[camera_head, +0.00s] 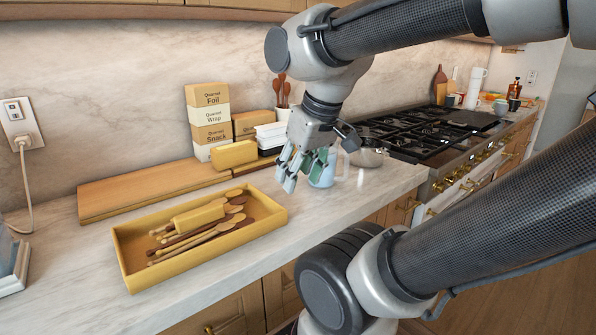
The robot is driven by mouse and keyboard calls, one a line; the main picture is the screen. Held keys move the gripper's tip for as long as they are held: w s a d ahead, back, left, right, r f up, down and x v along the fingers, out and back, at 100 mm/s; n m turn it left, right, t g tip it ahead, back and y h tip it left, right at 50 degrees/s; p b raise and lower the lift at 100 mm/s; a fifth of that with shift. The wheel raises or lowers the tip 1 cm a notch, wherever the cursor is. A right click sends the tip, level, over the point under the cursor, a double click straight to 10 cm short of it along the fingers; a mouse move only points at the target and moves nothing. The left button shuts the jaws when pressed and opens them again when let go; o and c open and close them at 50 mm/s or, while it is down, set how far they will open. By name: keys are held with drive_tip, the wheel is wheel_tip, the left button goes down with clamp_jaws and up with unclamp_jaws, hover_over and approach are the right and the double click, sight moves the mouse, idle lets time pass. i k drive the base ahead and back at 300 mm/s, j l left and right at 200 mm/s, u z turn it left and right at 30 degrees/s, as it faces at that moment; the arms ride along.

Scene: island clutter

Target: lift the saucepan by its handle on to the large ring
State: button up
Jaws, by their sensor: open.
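A metal saucepan (369,154) stands on the marble counter just left of the hob, partly hidden behind my arm and gripper. Its handle cannot be made out. My gripper (302,176) points down above the counter, open and empty, to the left of the saucepan. A light blue mug or jug (323,172) stands right behind the fingers and is partly covered by them. The gas hob (424,138) with black grates lies to the right. I cannot tell which of its rings is the large one.
A yellow wooden tray (127,264) with several wooden spoons lies at the front left. Behind it are a long board (130,190), stacked boxes (208,112), a yellow block (234,155) and white containers (270,132). The counter front right of the tray is clear.

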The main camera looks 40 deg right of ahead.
sight(371, 154)
drive_tip(key=k+j+z, duration=0.1)
drive_tip(key=z, duration=1.4)
drive_tip(key=i+l, duration=0.45)
drive_tip(key=i+l+u, duration=0.3)
drive_tip(key=l, duration=0.15)
drive_tip(key=k, duration=0.05)
